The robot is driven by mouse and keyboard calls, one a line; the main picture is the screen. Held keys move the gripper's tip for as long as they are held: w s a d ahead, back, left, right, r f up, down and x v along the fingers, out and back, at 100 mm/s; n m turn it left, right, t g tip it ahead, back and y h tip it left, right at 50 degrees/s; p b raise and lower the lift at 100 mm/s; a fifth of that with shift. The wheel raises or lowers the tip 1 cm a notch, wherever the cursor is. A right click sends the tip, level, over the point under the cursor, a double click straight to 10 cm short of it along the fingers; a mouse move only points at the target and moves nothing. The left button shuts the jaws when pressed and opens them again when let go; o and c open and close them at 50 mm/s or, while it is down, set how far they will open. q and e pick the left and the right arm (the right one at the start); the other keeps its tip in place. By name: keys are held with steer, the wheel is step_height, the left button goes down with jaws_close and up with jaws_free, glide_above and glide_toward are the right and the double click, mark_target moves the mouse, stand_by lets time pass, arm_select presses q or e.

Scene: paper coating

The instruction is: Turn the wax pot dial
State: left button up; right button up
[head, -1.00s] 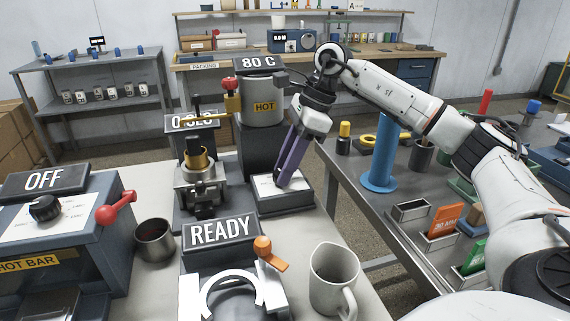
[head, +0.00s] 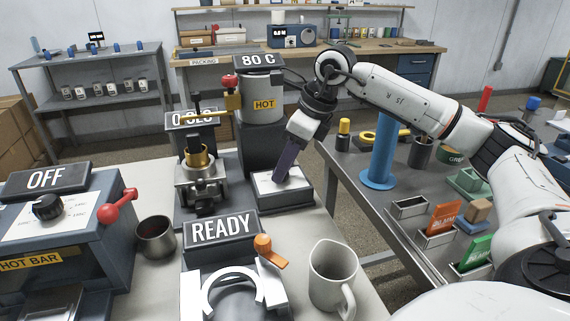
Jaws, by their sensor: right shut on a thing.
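The wax pot (head: 261,97) is a grey cylinder labelled HOT on a dark stand, with an 80 C sign (head: 258,63) on top. The white dial plate (head: 268,184) lies on the low dark base at the front of the stand. The dial itself is hidden behind my fingers. My right gripper (head: 283,178) reaches down from the upper right, with its purple fingers at the plate. It is shut on what appears to be the dial. My left gripper is not in view.
A steel fixture (head: 203,180) with a brass ring stands left of the wax pot. A READY sign (head: 221,229) and a mug (head: 332,276) are in front. The hot bar box (head: 60,240) reads OFF. A blue post (head: 379,155) stands on the right table.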

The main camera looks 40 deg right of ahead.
stand_by(0.3)
steer(key=o, duration=1.1)
steer(key=shift+c, duration=0.2)
steer(key=p+v, duration=0.1)
steer(key=v, duration=0.9)
steer(key=shift+r, duration=0.15)
steer(key=shift+s+d, duration=0.1)
steer(key=shift+s, duration=0.1)
